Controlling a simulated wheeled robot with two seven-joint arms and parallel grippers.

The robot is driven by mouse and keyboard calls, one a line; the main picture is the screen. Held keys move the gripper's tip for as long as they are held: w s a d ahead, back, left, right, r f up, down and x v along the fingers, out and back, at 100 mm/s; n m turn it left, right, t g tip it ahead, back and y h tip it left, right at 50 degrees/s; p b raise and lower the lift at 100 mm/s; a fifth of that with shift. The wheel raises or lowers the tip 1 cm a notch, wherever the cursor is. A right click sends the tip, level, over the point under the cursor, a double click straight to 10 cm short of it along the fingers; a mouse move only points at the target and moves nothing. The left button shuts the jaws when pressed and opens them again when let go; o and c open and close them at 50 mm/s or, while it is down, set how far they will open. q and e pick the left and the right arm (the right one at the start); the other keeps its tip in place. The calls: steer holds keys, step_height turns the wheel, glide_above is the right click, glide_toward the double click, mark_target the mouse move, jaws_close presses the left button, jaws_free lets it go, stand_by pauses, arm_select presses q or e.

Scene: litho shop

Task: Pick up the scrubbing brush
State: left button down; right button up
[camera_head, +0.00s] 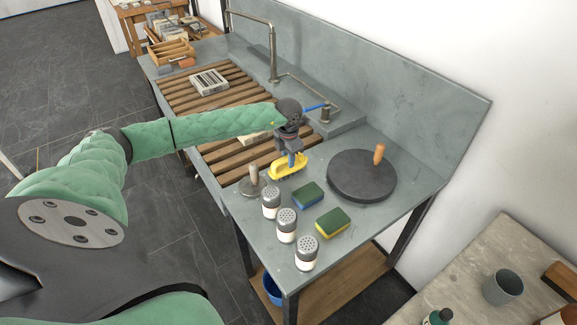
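The scrubbing brush appears to be the yellow object (288,170) on the grey counter, just beyond the sponges and shakers. My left arm reaches in from the left over the sink slats. My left gripper (290,160) points down, with its fingers right at the top of the yellow brush. The fingers are small and partly hide the brush, so I cannot tell whether they are closed on it or whether it is lifted. My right gripper is not in view.
Several white shakers (286,226) and two sponges (332,223) stand near the counter's front. A round dark slab (361,176) with a wooden knob lies to the right. A tap (272,50) rises behind the wooden slats (225,160). A small knobbed disc (252,187) is left of the brush.

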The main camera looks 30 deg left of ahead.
arm_select(q)
steer(key=shift+r, duration=0.1)
